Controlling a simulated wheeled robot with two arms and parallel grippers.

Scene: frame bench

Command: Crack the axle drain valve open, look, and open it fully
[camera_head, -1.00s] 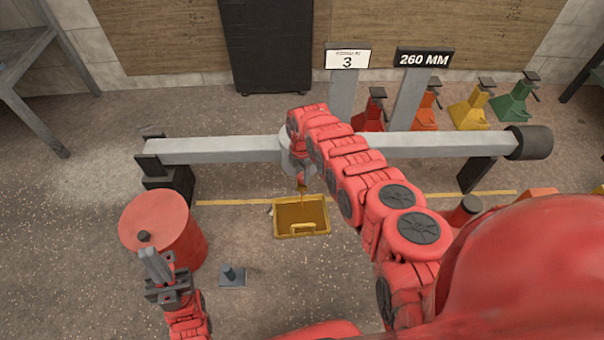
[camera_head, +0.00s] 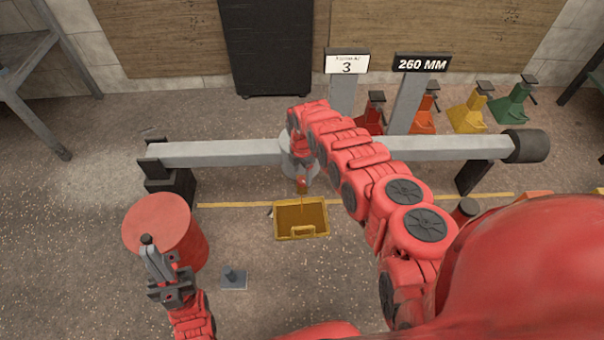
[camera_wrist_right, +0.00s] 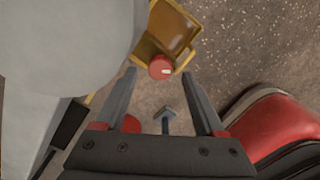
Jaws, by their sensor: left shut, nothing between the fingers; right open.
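The axle (camera_head: 215,152) is a long grey beam with a round housing (camera_head: 288,160) mid-length. The drain valve's red knob (camera_head: 301,186) shows just below the housing; in the right wrist view the red knob (camera_wrist_right: 161,67) has a white mark. My right gripper (camera_wrist_right: 159,75) is open, its fingertips on either side of the knob, with contact not clear; my arm mostly hides it in the head view. A yellow tray (camera_head: 302,236) lies under the valve. A faint amber line seems to run from valve to tray. My left gripper (camera_head: 150,248) is shut and empty, in front of the red drum.
The red drum (camera_head: 158,222) stands at left, with a small grey block (camera_head: 234,279) on the floor beside it. Several coloured jack stands (camera_head: 468,112) are at back right.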

